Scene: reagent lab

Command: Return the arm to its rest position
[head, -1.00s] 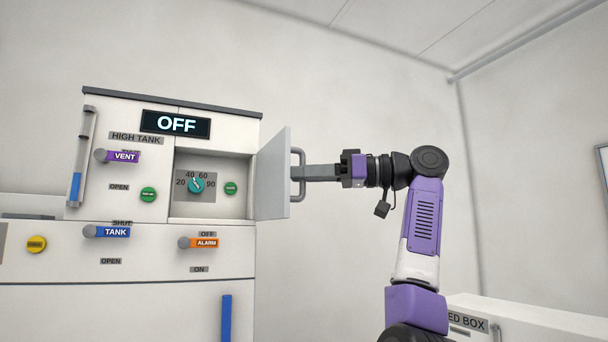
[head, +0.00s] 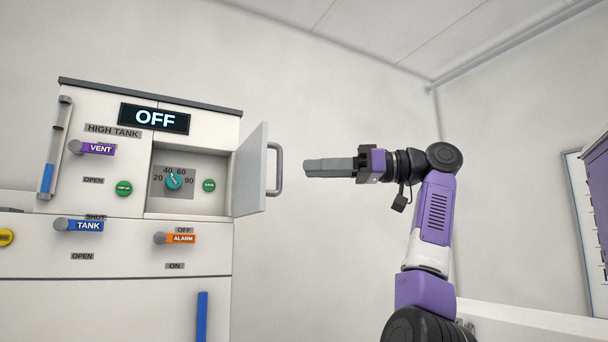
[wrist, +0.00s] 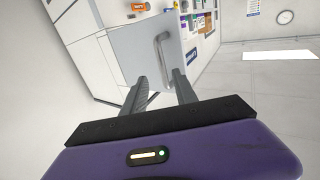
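My arm (head: 436,215) is raised and bent at the elbow, with its forearm level and pointing left. My gripper (head: 307,168) is in free air to the right of the open cabinet door (head: 249,170). A clear gap separates the fingertips from the door's handle (head: 279,170). In the wrist view my gripper (wrist: 159,75) has its two fingers apart with nothing between them. The handle (wrist: 164,48) shows beyond the fingertips there.
The cabinet at left has a temperature dial (head: 174,181), a green SAVE button (head: 208,186) and VENT (head: 98,149), TANK (head: 88,225) and ALARM (head: 182,239) levers. A framed panel (head: 590,220) is at the far right. Air around the arm is clear.

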